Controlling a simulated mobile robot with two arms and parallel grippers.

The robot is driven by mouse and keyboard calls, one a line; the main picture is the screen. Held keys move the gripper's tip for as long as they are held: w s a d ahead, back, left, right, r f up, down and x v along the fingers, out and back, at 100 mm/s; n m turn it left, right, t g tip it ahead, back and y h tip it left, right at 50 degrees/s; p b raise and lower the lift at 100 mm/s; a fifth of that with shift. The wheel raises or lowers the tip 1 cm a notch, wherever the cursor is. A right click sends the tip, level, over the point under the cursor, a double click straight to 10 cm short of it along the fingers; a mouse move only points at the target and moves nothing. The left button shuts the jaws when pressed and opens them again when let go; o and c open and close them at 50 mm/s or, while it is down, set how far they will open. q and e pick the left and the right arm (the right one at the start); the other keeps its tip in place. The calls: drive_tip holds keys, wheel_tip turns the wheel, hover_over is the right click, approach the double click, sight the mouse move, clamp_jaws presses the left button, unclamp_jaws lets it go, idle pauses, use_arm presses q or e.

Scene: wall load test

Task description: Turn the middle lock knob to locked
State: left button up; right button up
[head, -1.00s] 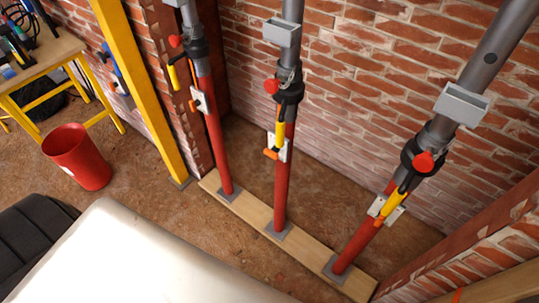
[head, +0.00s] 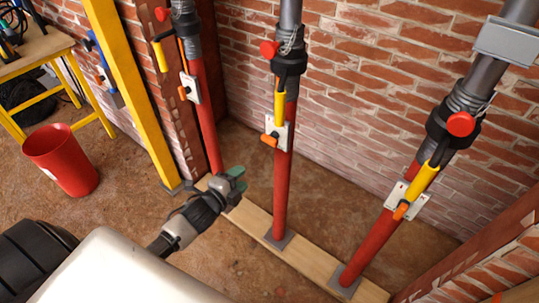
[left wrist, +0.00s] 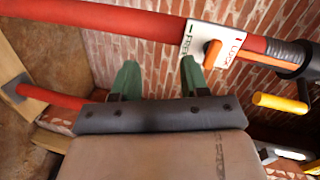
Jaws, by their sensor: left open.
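Three red props stand in a row, each with an orange knob on a white plate. The middle knob (head: 269,140) points to the left on its plate (head: 284,133). The left knob (head: 184,91) and right knob (head: 401,211) also show. My left gripper (head: 238,180) is open and empty, low between the left and middle props. In the left wrist view its green fingertips (left wrist: 160,72) stand apart, below a plate marked FREE and LOCK with an orange knob (left wrist: 212,53). The right fingertip lies near that plate; contact cannot be told. I cannot tell which prop this is.
The props stand on a wooden board (head: 317,266) before a brick wall (head: 356,75). Yellow handles hang beside the props, such as the middle one (head: 279,98). A yellow post (head: 122,75), a red bin (head: 62,160) and a workbench (head: 45,45) are at left.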

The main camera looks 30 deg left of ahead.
sight(267, 142)
use_arm(q)
wheel_tip(267, 142, up, 7)
drive_tip(key=w+d+m+t+h+b, duration=0.1)
drive_tip(key=d+m+t+h, duration=0.1)
drive_tip(key=m, duration=0.1)
drive_tip(key=x, duration=1)
drive_tip(key=shift+w, duration=0.35)
drive_tip(key=shift+c, duration=0.2)
drive_tip(key=c, duration=0.7)
